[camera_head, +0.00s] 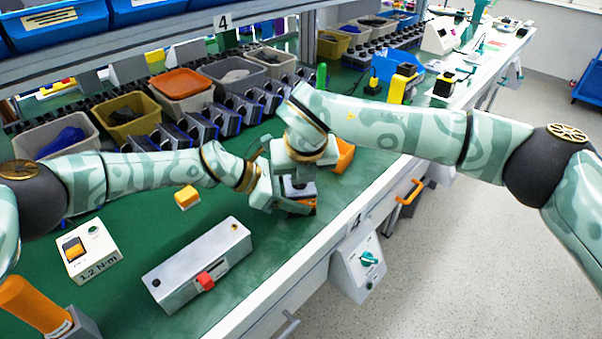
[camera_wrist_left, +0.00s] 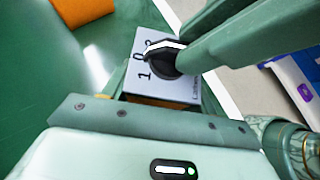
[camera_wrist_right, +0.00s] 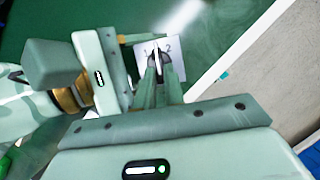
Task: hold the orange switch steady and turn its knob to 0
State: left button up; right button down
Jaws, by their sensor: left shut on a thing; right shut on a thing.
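The orange switch (camera_head: 300,207) sits on the green bench with its grey dial face up, partly covered by my grippers. Its grey face (camera_wrist_left: 188,92) shows 1 and 0 beside the black knob (camera_wrist_left: 160,65) in the left wrist view.
An orange box (camera_head: 344,155) stands just behind the switch. A grey metal block with a red button (camera_head: 200,265) and a white 1.2 N·m box (camera_head: 88,250) lie to the left. Bins and a row of dark holders line the back. The bench's front edge is close.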

pick_arm(q)
jog(key=shift+f, duration=0.1)
pick_arm(e)
jog(key=c, duration=1.5)
grip_release()
jog(key=v, duration=1.2)
jog(key=shift+r, duration=0.1)
jog(key=shift+w, duration=0.1)
pick_arm(q)
jog(key=o, duration=1.1)
